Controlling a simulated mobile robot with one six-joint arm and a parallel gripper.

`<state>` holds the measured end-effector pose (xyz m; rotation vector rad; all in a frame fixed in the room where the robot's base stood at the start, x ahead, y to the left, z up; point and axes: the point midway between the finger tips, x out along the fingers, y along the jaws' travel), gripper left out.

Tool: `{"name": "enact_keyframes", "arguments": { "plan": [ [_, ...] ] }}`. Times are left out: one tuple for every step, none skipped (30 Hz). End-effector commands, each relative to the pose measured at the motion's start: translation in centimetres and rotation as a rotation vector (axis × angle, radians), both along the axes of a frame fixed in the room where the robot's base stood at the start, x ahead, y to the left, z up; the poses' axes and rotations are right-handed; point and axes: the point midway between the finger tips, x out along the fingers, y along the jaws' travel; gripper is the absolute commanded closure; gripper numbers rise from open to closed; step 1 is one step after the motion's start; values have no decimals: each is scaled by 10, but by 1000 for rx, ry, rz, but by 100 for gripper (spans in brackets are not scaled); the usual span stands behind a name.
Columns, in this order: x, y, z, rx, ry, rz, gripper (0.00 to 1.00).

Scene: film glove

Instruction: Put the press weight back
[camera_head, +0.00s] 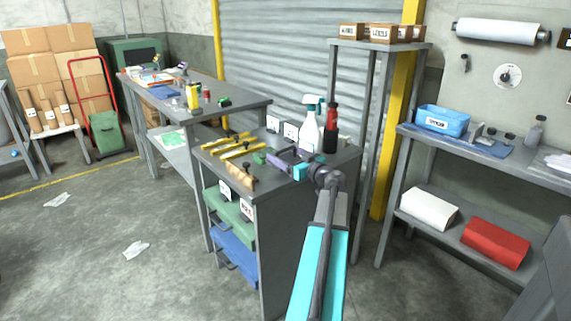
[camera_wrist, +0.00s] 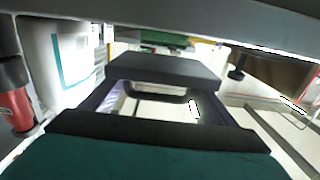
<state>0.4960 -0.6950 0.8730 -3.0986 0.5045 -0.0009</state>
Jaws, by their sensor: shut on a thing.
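My gripper (camera_head: 276,160) is over the top of the near grey cabinet (camera_head: 312,178), with its teal wrist to the right of the fingertips. In the wrist view its two dark fingers reach forward and are shut on a dark grey block (camera_wrist: 165,69), which looks like the press weight. The block's underside is hidden, and I cannot tell whether it touches the cabinet top. A small green thing (camera_head: 259,158) is just left of the fingertips.
A white spray bottle (camera_head: 309,130) and a red-and-black bottle (camera_head: 331,130) stand close behind the gripper. Yellow bar tools (camera_head: 236,148) and a wooden-handled brush (camera_head: 240,176) lie to the left. A longer workbench (camera_head: 245,104) with clutter stands behind.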

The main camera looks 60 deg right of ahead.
Motion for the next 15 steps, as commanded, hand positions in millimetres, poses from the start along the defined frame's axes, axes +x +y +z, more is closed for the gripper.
{"name": "enact_keyframes", "arguments": {
  "plan": [
    [0, 0, 1, 0, -2, 0, 69],
    [0, 0, 0, 0, -2, 0, 69],
    [0, 0, -2, 0, -2, 0, 69],
    [0, 0, -4, 0, -2, 0, 69],
    [0, 0, -6, 0, -2, 0, 69],
    [0, 0, -10, 1, -3, 0, 69],
    [0, 0, -13, 2, -3, 0, 69],
    [0, 0, -15, 2, -3, 0, 69],
    [0, 0, -19, 2, -3, 0, 69],
    [0, 0, -22, 1, -3, 0, 69],
    [0, 0, -25, 0, -2, 0, 69],
    [0, 0, -28, 2, -2, 0, 69],
    [0, 0, -30, 1, -3, 0, 69],
    [0, 0, -32, 1, -3, 0, 69],
    [0, 0, -33, 1, -3, 0, 69]
  ]
}}
